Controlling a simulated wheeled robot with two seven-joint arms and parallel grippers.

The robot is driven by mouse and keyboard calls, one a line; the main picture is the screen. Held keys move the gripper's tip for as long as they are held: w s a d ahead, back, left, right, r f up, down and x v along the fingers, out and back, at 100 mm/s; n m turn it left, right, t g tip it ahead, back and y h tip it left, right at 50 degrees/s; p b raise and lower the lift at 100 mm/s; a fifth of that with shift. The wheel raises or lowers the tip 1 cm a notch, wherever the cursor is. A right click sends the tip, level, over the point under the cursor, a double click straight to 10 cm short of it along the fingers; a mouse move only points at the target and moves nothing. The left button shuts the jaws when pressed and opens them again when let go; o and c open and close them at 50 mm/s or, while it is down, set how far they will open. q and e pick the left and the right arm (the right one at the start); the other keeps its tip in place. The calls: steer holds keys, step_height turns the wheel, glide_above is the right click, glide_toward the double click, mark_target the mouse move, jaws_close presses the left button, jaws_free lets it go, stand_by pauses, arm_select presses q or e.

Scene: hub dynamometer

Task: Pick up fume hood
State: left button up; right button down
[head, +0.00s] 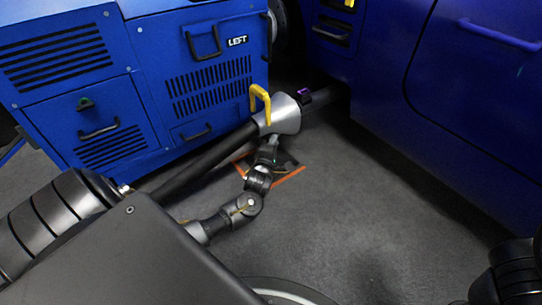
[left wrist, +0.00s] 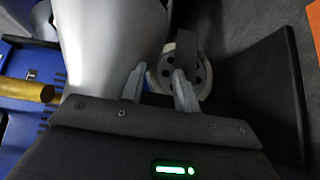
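The fume hood (head: 284,117) is a silver cone on a black hose, with a yellow handle (head: 260,100) on its left side. It sits between the blue cabinet and the blue vehicle body. My left gripper (head: 272,142) is right below the cone in the head view. In the left wrist view the silver hood (left wrist: 105,45) fills the upper left, and the yellow handle (left wrist: 28,90) is at the far left. The left gripper's fingers (left wrist: 160,75) are apart, with the left finger against or just in front of the hood's edge. I cannot tell if they touch. My right gripper is out of view.
The blue cabinet marked LEFT (head: 205,75) stands behind and left. The blue vehicle body (head: 440,90) is at the right. The black hose (head: 205,155) runs low across the left. The grey floor (head: 350,220) is clear.

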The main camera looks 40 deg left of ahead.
arm_select(q)
steer(key=shift+x, duration=0.85)
jaws_close()
stand_by(0.8)
steer(key=shift+r, duration=0.2)
